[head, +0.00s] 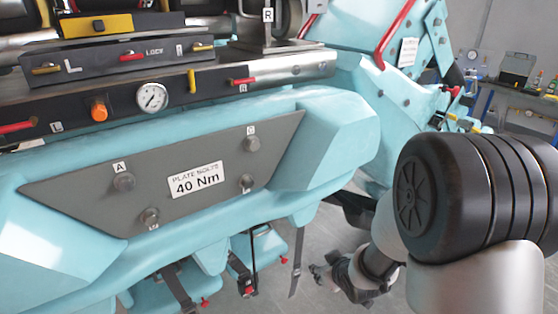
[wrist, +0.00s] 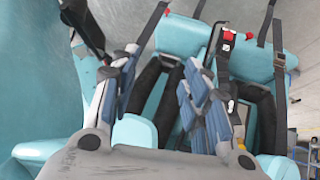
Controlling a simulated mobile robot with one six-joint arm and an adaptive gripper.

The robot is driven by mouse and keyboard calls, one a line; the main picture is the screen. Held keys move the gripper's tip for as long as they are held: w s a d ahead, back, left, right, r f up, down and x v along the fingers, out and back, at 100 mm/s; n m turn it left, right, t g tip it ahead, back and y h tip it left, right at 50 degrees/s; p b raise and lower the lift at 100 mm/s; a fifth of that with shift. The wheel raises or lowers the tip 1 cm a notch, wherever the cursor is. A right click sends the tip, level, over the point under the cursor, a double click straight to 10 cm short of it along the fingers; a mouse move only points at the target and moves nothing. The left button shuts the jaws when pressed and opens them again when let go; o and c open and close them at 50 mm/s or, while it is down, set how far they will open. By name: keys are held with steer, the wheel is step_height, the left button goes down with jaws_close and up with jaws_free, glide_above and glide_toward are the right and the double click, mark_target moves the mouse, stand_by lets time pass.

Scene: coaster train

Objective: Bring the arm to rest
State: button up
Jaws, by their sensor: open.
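My gripper (wrist: 158,75) is open in the wrist view, its two blue-grey fingers apart with nothing between them. Behind it are turquoise seats with black straps and padded bars. In the head view my gripper (head: 322,275) is small, low and right of centre, below and beside the turquoise coaster train (head: 330,130). My dark arm joint covers the lower right of that view and hides part of what lies behind. The gripper appears apart from the train; the exact gap cannot be told.
On the train are a grey plate (head: 215,165) labelled "PLATE BOLTS 40 Nm", a pressure gauge (head: 151,97), an orange knob (head: 98,109) and red and yellow levers. Straps with buckles (head: 243,278) hang below. Grey floor (head: 320,250) shows around my gripper. A workbench (head: 515,105) stands far back right.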

steer(key=s+d+r+m+h, duration=0.25)
steer(key=s+r, duration=0.35)
steer(key=r, duration=0.5)
steer(key=s+r+m+g, duration=0.1)
steer(key=s+r, duration=0.2)
steer(key=s, duration=0.4)
steer(key=s+a+r+m+g+y, duration=0.1)
steer(key=s+r, duration=0.2)
steer(key=s, duration=0.4)
steer(key=s+r+m+g, duration=0.1)
steer(key=s+r, duration=0.2)
steer(key=s, duration=0.4)
steer(key=shift+s+a+r, duration=0.15)
steer(key=shift+s+r, duration=0.1)
steer(key=shift+s, duration=0.05)
